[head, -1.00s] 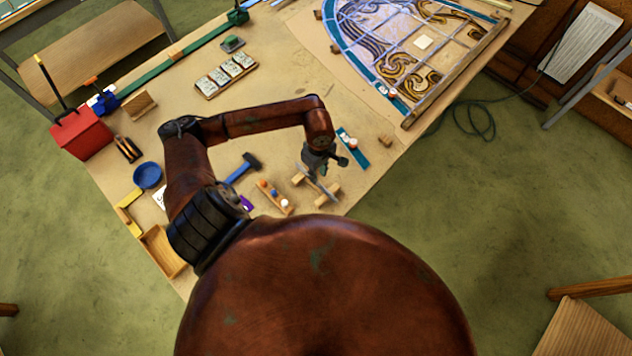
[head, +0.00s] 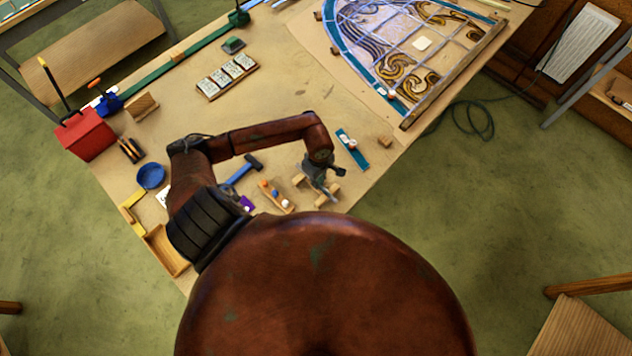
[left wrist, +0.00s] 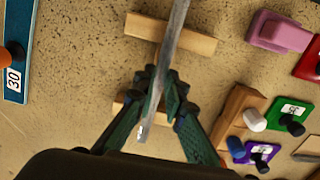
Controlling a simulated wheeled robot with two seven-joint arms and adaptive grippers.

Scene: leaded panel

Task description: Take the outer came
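The outer came is a thin grey metal strip. In the left wrist view the came (left wrist: 174,30) runs from the top edge down between my fingers, crossing over two wooden blocks (left wrist: 170,35). I cannot tell whether it touches them. My left gripper (left wrist: 165,80) has its fingers drawn together, one on each side of the strip, and looks shut on it. In the head view my left gripper (head: 322,184) is low over the blocks (head: 329,194) near the table's front edge, hiding much of the came. My right gripper is in neither view.
A teal strip (head: 353,150) lies right of the gripper. A wooden holder (head: 276,197) with coloured knobs and a blue hammer (head: 243,168) lie to its left. The leaded panel (head: 400,45) is at the back right. Bare tabletop (head: 285,90) lies between.

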